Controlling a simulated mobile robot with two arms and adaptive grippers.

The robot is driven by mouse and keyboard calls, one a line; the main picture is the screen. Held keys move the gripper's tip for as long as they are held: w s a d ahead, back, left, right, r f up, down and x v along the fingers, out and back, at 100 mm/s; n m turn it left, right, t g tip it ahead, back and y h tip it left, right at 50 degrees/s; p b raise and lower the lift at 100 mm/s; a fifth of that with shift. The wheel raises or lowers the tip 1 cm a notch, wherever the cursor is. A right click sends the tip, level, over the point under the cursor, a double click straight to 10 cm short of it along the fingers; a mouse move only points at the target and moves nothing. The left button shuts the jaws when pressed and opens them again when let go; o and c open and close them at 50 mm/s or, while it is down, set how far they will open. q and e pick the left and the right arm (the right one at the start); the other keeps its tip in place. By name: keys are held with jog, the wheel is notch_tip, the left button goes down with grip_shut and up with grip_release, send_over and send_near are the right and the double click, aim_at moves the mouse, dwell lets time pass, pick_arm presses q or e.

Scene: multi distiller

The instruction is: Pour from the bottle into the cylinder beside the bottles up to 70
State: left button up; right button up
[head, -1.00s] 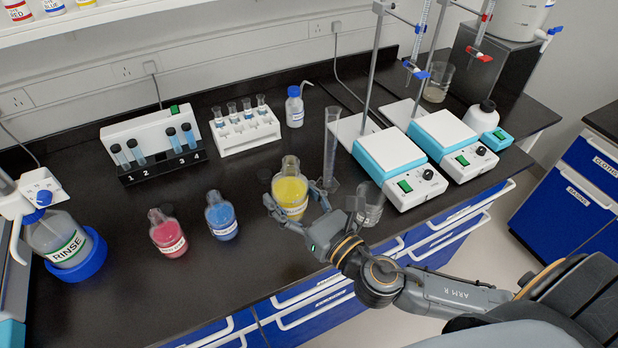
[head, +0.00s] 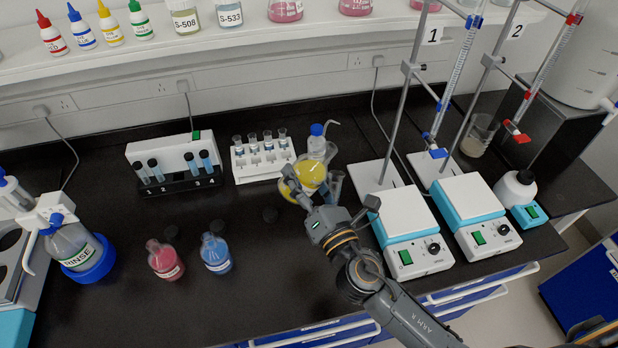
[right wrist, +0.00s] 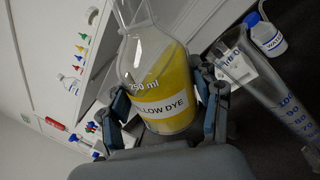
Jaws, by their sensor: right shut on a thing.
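The yellow dye bottle (head: 311,172) is in my right gripper (head: 304,193), which is shut on it, lifted off the bench. In the right wrist view the bottle (right wrist: 160,85) sits between the fingers (right wrist: 165,108), its label reads YELLOW DYE, and the liquid surface slants across it. The clear graduated cylinder (right wrist: 272,95) stands just right of the bottle there, apart from it; it looks empty. In the head view the cylinder (head: 335,182) is partly hidden behind the bottle and gripper.
A pink bottle (head: 165,260) and a blue bottle (head: 216,254) stand to the left. A tube rack (head: 263,160) and a water bottle (head: 317,142) stand behind. A hotplate with burette stand (head: 405,225) is close on the right.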

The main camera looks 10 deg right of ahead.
jog(key=m+b, duration=0.1)
jog(key=a+f+m+b, duration=0.1)
jog(key=b, duration=0.1)
jog(key=shift+s+a+m, duration=0.1)
jog(key=shift+m, duration=0.3)
jog(key=shift+a+f+m+t+b, duration=0.15)
jog(key=shift+f+m+t+b, duration=0.15)
jog(key=shift+m+b, duration=0.55)
jog(key=m+b, duration=0.1)
jog(key=a+m+h+b, duration=0.1)
jog(key=b, duration=0.1)
jog(key=shift+f+m, duration=0.25)
jog(key=shift+f, duration=0.05)
jog(key=shift+m+t+b, duration=0.3)
jog(key=shift+b, duration=0.1)
pick_arm(q)
notch_tip(320, 180, down, 8)
jog(key=w+d, duration=0.1)
jog(key=shift+d+f, duration=0.15)
jog(key=shift+f, duration=0.1)
pick_arm(e)
jog(key=shift+r, duration=0.2)
pick_arm(q)
jog(key=shift+f, duration=0.1)
pick_arm(e)
jog(key=shift+s+a+r+m+h, duration=0.1)
jog(key=shift+a+m+h, duration=0.05)
jog(key=shift+m+h, duration=0.25)
pick_arm(q)
jog(key=shift+s+f, duration=0.1)
